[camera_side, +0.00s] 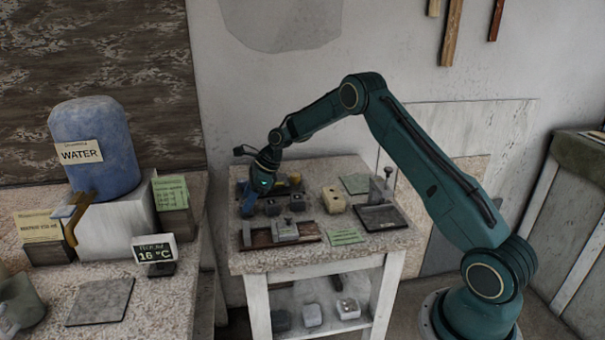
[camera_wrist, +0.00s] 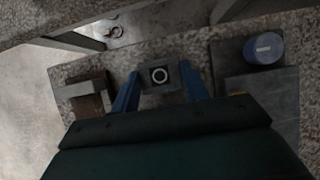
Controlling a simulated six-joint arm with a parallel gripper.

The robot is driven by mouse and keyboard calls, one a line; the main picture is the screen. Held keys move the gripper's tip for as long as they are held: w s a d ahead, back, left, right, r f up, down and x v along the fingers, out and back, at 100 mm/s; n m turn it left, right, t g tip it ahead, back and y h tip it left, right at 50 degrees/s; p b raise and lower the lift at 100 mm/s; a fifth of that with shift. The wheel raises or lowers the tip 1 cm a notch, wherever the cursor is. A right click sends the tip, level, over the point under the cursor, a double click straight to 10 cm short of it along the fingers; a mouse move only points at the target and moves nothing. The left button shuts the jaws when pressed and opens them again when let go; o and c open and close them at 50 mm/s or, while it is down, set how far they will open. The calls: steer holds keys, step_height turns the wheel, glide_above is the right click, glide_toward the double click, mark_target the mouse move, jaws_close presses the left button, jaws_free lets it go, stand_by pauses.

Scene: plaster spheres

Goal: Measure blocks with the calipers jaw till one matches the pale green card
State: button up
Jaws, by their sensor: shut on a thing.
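In the side view my gripper (camera_side: 248,207) is low over the left end of the small table, its blue fingers pointing down. The calipers (camera_side: 287,229), grey metal on a brown wooden base, lie at the table's front. The pale green card (camera_side: 344,237) lies to their right, its writing too small to read. Other dark blocks (camera_side: 271,208) (camera_side: 297,202) stand behind the calipers.
A cream block (camera_side: 334,200) stands mid-table. A dark tray (camera_side: 383,218) is at the right, with a green mat (camera_side: 355,184) behind it. A round blue-topped thing (camera_wrist: 263,50) shows in the wrist view. A blue water container (camera_side: 93,146) stands on the left bench.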

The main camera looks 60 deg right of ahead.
steer(key=shift+f, duration=0.3)
steer(key=o, duration=1.3)
steer(key=shift+c, duration=0.2)
steer(key=shift+r, duration=0.1)
steer(key=shift+r, duration=1.9)
